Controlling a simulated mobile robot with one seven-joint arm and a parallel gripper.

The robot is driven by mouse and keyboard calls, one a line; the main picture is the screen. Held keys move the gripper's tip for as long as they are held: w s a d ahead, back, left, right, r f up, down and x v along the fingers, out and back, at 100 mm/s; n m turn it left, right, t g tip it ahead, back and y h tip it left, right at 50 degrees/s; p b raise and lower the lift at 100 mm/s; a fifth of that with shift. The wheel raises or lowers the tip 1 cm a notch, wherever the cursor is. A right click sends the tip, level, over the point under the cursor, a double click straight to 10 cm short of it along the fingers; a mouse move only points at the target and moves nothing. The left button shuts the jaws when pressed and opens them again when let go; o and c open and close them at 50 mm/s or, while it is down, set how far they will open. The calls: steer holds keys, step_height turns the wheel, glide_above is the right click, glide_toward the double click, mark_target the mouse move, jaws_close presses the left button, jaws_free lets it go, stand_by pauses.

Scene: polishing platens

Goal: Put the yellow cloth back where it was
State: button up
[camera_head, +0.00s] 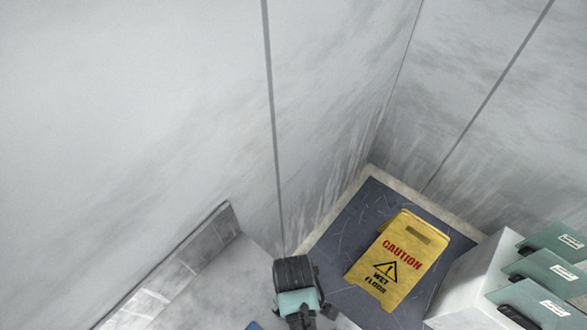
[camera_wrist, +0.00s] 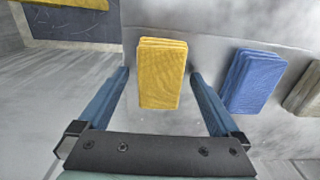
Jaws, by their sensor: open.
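The yellow cloth (camera_wrist: 162,72), a folded stack with a ribbed edge, lies on a grey surface (camera_wrist: 215,25) in the middle of the wrist view. My gripper (camera_wrist: 159,74) is open, with one blue finger on each side of the cloth and a narrow gap showing on both sides. I cannot tell how far the fingertips are above the surface. The yellow cloth is not visible in the head view, where my wrist shows at the bottom.
A blue cloth (camera_wrist: 255,81) lies to the right of the yellow one, with a grey-brown cloth (camera_wrist: 304,90) beyond it. A yellow caution sign (camera_head: 390,260) rests on a dark mat (camera_head: 345,230). Boxes with green fronts (camera_head: 530,300) stand at right. Walls rise behind.

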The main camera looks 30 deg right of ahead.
step_height(320, 180, up, 12)
steer(key=shift+r, duration=0.15)
stand_by(0.3)
stand_by(0.4)
